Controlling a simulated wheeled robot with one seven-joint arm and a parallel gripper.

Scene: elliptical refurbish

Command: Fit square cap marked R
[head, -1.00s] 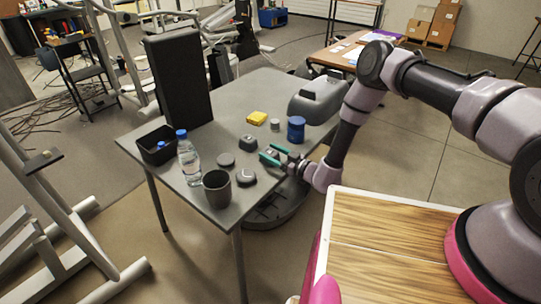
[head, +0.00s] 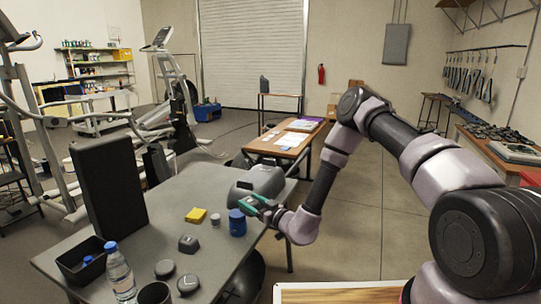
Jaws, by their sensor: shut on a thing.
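A dark, squarish cap-like piece (head: 188,243) lies on the grey table (head: 160,215). Two dark rounded pieces, one at the left (head: 165,269) and one at the right (head: 188,284), lie nearer the front. No letter R is readable on any of them. The grey housing (head: 268,181) stands at the table's far right corner.
A blue tub (head: 237,223), a small grey cylinder (head: 215,219) and a yellow block (head: 196,215) stand mid-table. A black bin (head: 84,264), water bottle (head: 119,274), dark mug (head: 155,294) and tall black panel (head: 108,187) are left.

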